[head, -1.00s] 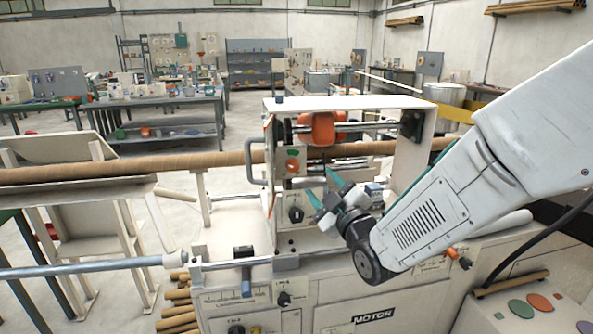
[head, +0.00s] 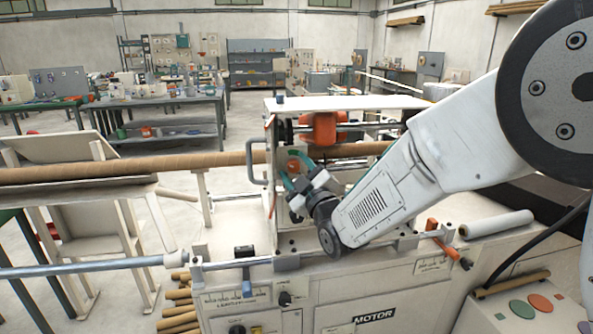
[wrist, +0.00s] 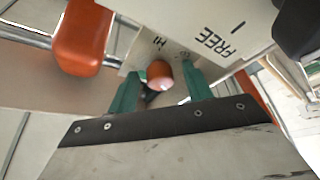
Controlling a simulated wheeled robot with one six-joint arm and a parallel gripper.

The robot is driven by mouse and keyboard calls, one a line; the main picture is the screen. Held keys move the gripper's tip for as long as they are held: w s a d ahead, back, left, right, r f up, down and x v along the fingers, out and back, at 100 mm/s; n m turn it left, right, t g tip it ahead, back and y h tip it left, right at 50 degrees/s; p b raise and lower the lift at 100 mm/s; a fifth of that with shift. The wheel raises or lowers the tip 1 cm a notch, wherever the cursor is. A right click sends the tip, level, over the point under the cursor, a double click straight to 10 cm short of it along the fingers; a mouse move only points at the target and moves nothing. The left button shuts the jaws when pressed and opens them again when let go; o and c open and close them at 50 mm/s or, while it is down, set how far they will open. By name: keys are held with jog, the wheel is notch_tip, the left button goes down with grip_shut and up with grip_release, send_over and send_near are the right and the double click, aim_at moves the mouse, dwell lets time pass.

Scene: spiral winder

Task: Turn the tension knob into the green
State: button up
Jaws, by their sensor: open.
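The orange knob (head: 293,165) sits on the front panel of the winder, below the orange carriage. In the wrist view the knob (wrist: 158,74) stands between the two teal fingers of my gripper (wrist: 162,80), with a gap visible on either side. My gripper (head: 296,172) is open, its fingers at the panel in the head view. The panel carries the letters "HI" and "FREE" in the wrist view. I cannot make out a pointer on the knob or a green zone; my fingers cover part of the dial.
The orange carriage (wrist: 83,38) lies close to the fingers on the left in the wrist view. The white frame (head: 350,102) stands over the panel. A brown tube (head: 120,170) runs across the machine. An orange-handled lever (head: 448,243) is at the lower right.

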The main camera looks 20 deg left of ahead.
jog(key=shift+c, duration=0.3)
jog(key=c, duration=0.9)
jog(key=shift+m, duration=0.6)
jog(key=m+t+h, duration=0.1)
jog(key=m, duration=0.1)
jog(key=shift+f+m+t, duration=0.1)
jog(key=shift+m+t, duration=0.2)
jog(key=shift+t, duration=0.1)
jog(key=shift+s+a+m+t+h, duration=0.1)
jog(key=shift+m+t+h, duration=0.45)
jog(key=shift+m, duration=1.05)
jog(key=shift+a+m+t+h, duration=0.1)
jog(key=shift+m+t+h, duration=0.45)
jog(key=shift+m, duration=1.05)
jog(key=o, duration=1)
jog(key=shift+c, duration=0.2)
